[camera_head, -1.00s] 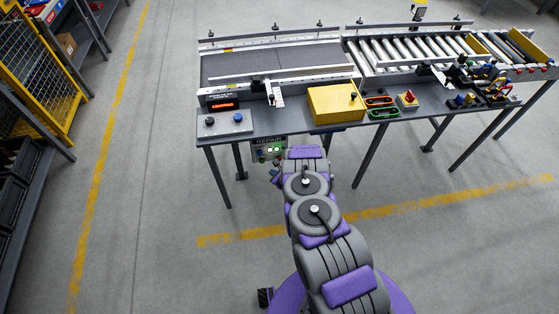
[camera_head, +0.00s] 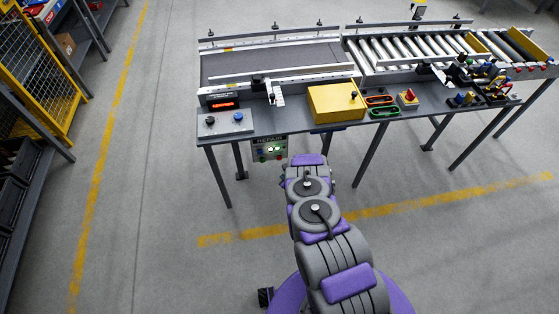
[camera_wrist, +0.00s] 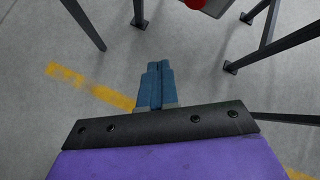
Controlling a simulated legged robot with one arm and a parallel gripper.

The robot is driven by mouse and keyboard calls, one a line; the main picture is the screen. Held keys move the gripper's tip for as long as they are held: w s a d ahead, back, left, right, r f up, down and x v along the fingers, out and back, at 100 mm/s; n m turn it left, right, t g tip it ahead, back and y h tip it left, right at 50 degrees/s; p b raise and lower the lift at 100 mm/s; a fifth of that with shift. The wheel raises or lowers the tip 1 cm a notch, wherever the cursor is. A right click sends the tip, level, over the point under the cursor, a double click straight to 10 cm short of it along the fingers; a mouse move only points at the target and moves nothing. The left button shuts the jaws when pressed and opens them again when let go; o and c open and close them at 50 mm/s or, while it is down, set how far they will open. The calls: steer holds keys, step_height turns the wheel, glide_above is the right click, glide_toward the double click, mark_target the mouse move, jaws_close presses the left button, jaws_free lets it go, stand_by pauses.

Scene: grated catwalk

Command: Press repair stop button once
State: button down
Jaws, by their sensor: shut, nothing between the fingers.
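The repair panel (camera_head: 268,148) hangs under the front edge of the workbench, labelled REPAIR, with two lit windows and small coloured buttons along its bottom. The buttons are too small to read. In the wrist view, a red round part (camera_wrist: 195,3), seemingly a button on a grey panel, is cut off by the top edge. My gripper (camera_wrist: 158,66) has blue fingers pressed together and empty. It is apart from the red part, below and left of it in the picture. In the head view my arm mostly hides the gripper, just in front of and below the panel.
Bench legs (camera_head: 218,177) stand around the panel. Open floor lies in front.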

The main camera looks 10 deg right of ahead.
mark_target(279, 159)
steer(key=w+b, duration=0.5)
steer(key=w, duration=0.2)
steer(key=shift+w+b, duration=0.1)
steer(key=shift+b, duration=0.3)
stand_by(1.7)
steer(key=shift+w, duration=0.25)
steer(key=shift+r, duration=0.1)
steer(key=shift+w+b, duration=0.8)
steer(key=shift+w, duration=0.05)
stand_by(0.8)
steer(key=shift+s, duration=0.15)
steer(key=shift+s+p, duration=1.15)
steer(key=shift+p, duration=0.6)
